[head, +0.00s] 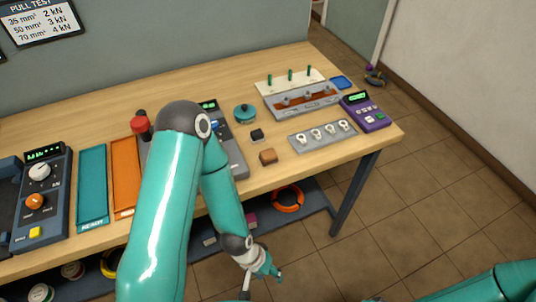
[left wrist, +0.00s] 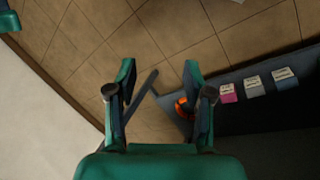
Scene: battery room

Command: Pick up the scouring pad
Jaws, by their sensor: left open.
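No thing in view is plainly a scouring pad. A small brown block (head: 268,156) near the table's front edge and a small black block (head: 257,135) behind it are pad-sized, but I cannot tell whether either is the pad. My left gripper (head: 268,272) hangs in front of the table, below its top and over the floor. In the left wrist view the left gripper (left wrist: 160,76) has its two fingers spread with nothing between them. My right gripper is not in view; part of my right arm shows at the lower right of the head view.
The lower shelf (left wrist: 238,74) holds an orange ring (head: 288,199) and small labelled blocks, one pink (left wrist: 228,93).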

